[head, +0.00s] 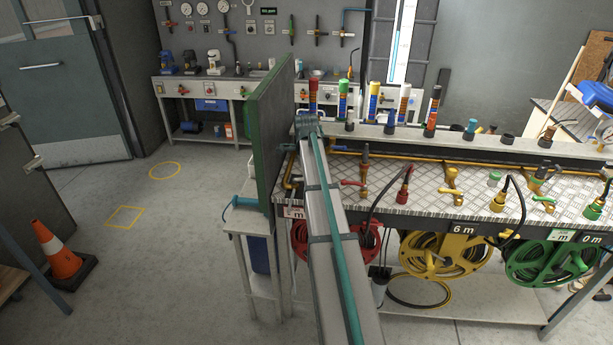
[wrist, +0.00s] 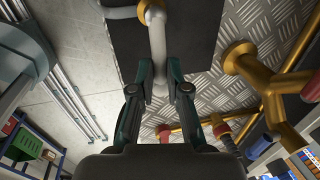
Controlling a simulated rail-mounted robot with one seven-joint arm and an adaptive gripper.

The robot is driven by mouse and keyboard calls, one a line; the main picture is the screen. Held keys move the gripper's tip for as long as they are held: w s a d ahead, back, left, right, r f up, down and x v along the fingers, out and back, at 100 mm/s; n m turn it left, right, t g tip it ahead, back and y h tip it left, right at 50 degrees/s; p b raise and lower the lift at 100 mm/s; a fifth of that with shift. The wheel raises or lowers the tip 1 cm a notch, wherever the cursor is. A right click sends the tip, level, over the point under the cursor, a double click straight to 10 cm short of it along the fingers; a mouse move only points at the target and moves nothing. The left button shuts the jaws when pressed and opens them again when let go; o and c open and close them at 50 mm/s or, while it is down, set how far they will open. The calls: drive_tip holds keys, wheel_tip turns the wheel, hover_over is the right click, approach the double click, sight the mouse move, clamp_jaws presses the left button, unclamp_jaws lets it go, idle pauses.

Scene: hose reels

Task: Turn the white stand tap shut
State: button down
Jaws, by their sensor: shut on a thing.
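My gripper (wrist: 160,76) shows in the wrist view with its two dark green fingers on either side of a white bent bar (wrist: 157,42). The bar runs down between the fingertips, and the gripper is shut on it. I take it to be part of the white stand tap. The bar bends at the top of the view, near a small orange-brown fitting and a dark flat panel. In the head view my gripper is hidden, and I cannot make out the white stand tap there.
A green upright panel (head: 270,130) stands left of my arm. The tread-plate bench (head: 400,195) carries several coloured taps, including a yellow one (head: 453,186), with hose reels below. In the wrist view a brass pipe (wrist: 272,90) is close on the right. Open floor lies left.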

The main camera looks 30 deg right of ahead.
drive_tip(key=c, duration=1.2)
unclamp_jaws()
drive_tip(key=shift+o, duration=0.2)
drive_tip(key=shift+r, duration=0.1)
wheel_tip(320, 180, up, 12)
drive_tip(key=s+a, duration=0.1)
drive_tip(key=shift+s+a+f, duration=0.2)
drive_tip(key=shift+s+a, duration=0.1)
drive_tip(key=shift+s, duration=0.05)
